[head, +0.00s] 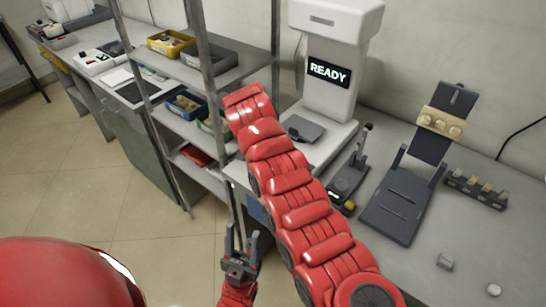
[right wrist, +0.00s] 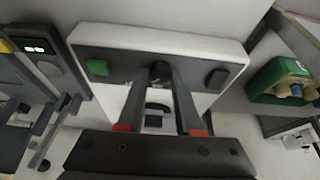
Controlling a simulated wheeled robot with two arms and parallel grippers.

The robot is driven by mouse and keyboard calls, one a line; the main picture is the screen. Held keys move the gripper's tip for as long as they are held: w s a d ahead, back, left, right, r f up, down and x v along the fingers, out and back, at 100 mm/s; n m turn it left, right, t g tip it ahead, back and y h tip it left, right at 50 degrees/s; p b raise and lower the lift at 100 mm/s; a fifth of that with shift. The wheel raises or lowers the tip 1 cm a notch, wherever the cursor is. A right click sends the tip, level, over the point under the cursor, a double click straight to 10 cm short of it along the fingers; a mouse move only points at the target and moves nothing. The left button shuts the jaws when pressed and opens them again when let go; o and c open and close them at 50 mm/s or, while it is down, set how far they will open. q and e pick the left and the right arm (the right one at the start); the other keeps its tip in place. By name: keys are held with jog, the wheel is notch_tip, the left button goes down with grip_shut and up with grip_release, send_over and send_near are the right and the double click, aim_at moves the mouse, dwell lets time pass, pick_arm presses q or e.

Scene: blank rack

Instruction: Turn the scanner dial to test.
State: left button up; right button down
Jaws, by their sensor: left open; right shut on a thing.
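In the right wrist view a white device with a dark front panel (right wrist: 119,67) carries a green button (right wrist: 97,67) and a dark button (right wrist: 217,79). A dark round dial (right wrist: 161,69) sits between them. My right gripper (right wrist: 164,80) is shut on the dial, with one finger on either side. The fingers partly hide the dial and its markings, so its setting cannot be read. In the head view my right gripper is hidden beyond the red arm. My left gripper (head: 240,258) is open and empty, low beside the bench, over the floor.
A white tower with a READY display (head: 329,71) stands on the bench behind my red arm. A shelf rack (head: 209,70) with bins is to the left. A green bin (right wrist: 285,80) is beside the device.

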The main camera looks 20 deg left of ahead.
jog(key=shift+m, duration=0.3)
dwell(0.4)
jog(key=c, duration=0.6)
grip_release()
jog(key=shift+b+v, duration=0.4)
jog(key=shift+v, duration=8.35)
jog(key=shift+w+a, duration=0.15)
